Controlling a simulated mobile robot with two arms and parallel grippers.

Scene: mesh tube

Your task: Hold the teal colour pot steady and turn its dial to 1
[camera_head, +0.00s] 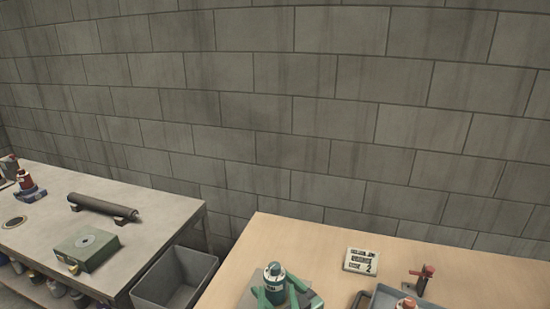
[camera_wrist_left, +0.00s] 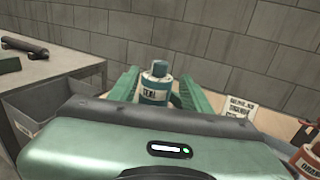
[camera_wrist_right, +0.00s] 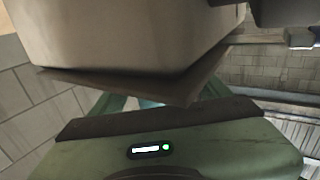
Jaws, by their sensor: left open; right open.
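The teal colour pot (camera_head: 274,279) stands upright at the front of the wooden table, with a dark teal cap on top and a white label band. It also shows in the left wrist view (camera_wrist_left: 156,85), where the label reads TEAL. My left gripper (camera_wrist_left: 154,92) is open, its green fingers on either side of the pot; I cannot tell whether they touch it. My right gripper (camera_wrist_right: 155,100) is open, its fingers partly hidden by a large grey shape. A small pale teal patch shows between them, too covered to identify. The dial's setting is not readable.
A printed card (camera_head: 361,261) lies right of the pot. An orange pot (camera_head: 406,303) stands in a grey tray (camera_head: 385,293), near a red-handled tool (camera_head: 422,279). A grey bin (camera_head: 175,279) stands between this table and a left workbench (camera_head: 135,203). The wooden table's back is clear.

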